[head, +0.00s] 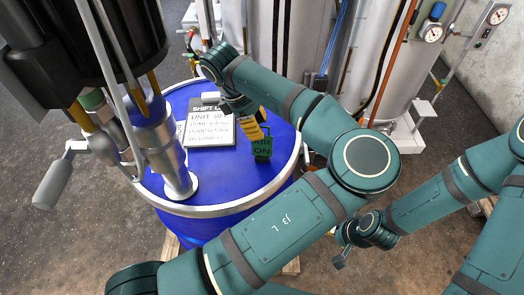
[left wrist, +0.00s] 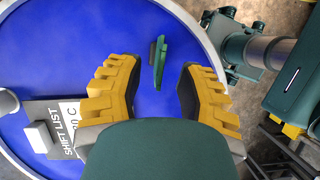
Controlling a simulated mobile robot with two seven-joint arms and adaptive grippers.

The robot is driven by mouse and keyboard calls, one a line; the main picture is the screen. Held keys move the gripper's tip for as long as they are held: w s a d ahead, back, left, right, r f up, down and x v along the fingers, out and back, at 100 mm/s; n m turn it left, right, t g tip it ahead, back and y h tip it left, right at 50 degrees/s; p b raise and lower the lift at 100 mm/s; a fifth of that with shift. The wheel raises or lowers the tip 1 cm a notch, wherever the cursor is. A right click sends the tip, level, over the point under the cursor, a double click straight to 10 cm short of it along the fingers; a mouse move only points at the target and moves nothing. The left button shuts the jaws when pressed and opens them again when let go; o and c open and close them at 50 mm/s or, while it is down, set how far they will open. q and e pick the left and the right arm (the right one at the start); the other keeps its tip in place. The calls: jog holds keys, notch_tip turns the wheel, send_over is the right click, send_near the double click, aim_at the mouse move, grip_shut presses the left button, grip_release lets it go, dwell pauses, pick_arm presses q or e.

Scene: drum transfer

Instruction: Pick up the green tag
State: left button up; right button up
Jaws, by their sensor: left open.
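The green tag (head: 262,147), marked "AIR ON", stands on the blue drum lid (head: 235,180) near its right side. In the left wrist view the tag (left wrist: 160,62) appears nearly edge-on, between and just beyond the fingertips, with a gap on each side. My left gripper (head: 251,124) has yellow fingers and is open and empty, above and just behind the tag. In the left wrist view the fingers of this gripper (left wrist: 158,84) are spread. My right gripper (head: 347,253) hangs off to the right of the drum; its finger opening is unclear.
A shift list board (head: 209,128) lies on the lid left of the tag. A pump with a metal tube (head: 165,150) and handle stands on the lid's left side. Grey tanks with pipes and gauges (head: 432,34) stand behind. Bare lid lies in front of the tag.

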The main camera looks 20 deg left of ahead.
aim_at(265, 136)
pick_arm(q)
jog(key=shift+x, duration=2.5)
jog(key=shift+d, duration=0.1)
jog(key=shift+c, duration=0.3)
grip_shut()
